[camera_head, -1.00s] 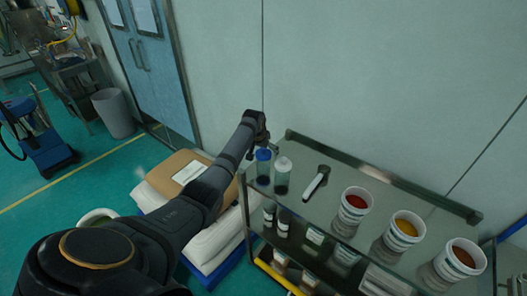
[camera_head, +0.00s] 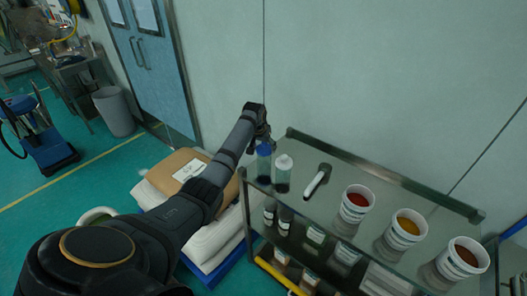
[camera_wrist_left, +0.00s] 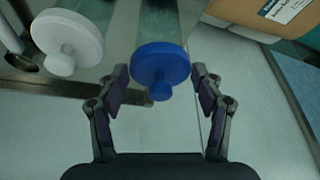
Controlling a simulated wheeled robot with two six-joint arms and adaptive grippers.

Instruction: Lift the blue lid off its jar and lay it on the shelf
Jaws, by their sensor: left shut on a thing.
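The blue lid (camera_head: 263,149) is at the top of a clear jar (camera_head: 263,168) at the left end of the shelf's top. My left gripper (camera_head: 262,138) is at the lid, and its arm comes in from the left. In the left wrist view, the two fingers (camera_wrist_left: 159,80) are on either side of the blue lid (camera_wrist_left: 161,66) and shut on it. I cannot tell whether a gap lies between lid and jar. The shelf (camera_head: 325,215) is a metal rack with a glossy top. My right gripper is not in view.
A white-lidded jar (camera_head: 283,172) stands close right of the blue-lidded one. A black-and-white handled tool (camera_head: 317,182) lies beside it. The wall is close behind.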

